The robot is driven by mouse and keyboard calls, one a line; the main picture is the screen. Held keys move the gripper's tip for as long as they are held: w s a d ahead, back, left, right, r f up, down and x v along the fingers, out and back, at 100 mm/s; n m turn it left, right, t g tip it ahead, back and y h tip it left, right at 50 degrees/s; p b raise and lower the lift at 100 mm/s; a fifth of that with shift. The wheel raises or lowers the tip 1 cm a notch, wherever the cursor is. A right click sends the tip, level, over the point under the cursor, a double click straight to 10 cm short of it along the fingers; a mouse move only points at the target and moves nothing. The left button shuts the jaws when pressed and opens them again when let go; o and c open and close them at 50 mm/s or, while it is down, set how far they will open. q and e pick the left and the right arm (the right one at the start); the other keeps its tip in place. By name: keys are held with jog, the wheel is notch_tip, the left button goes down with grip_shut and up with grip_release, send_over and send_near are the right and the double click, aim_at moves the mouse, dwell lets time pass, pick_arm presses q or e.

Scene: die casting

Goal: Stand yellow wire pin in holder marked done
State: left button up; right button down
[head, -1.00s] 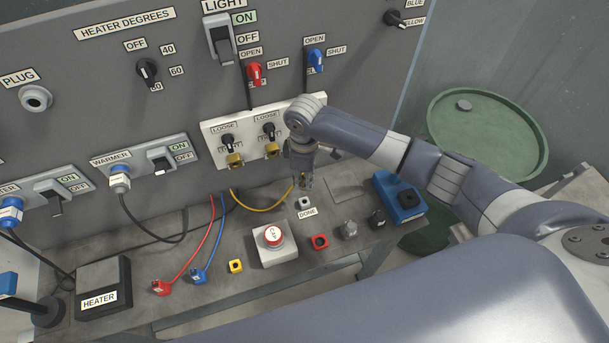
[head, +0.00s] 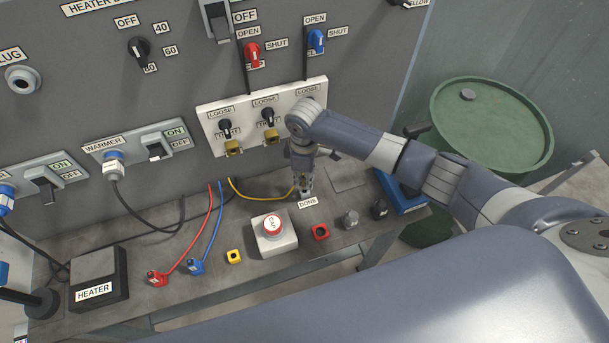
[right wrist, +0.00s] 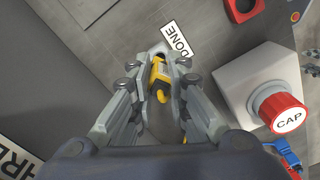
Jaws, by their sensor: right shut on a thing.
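My right gripper (head: 304,191) is low over the bench in the head view, right by the DONE label (head: 308,202). It is shut on the yellow wire pin (right wrist: 159,79), which shows between its fingers in the right wrist view. The yellow wire (head: 262,208) runs left from the gripper to the panel. The DONE holder (right wrist: 161,49) shows only in part at the pin's far end; the gripper hides it in the head view. I cannot tell whether the pin's tip is inside it. My left gripper is not in view.
A white box with a red CAP button (head: 272,228) stands just left of the gripper. A red square holder (head: 320,232) and a yellow one (head: 233,256) are near the front edge. Red (head: 157,277) and blue (head: 195,266) wire plugs lie at left. The grey panel (head: 180,80) stands behind.

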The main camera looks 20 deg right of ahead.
aim_at(304, 183)
dwell(0.4)
jog(key=shift+p, duration=0.3)
dwell(0.4)
jog(key=shift+p, duration=0.65)
dwell(0.5)
jog(key=shift+f+b, duration=0.9)
jog(key=shift+f, duration=0.75)
jog(key=c, duration=1.5)
grip_release()
jog(key=shift+o, duration=0.2)
jog(key=shift+r, duration=0.1)
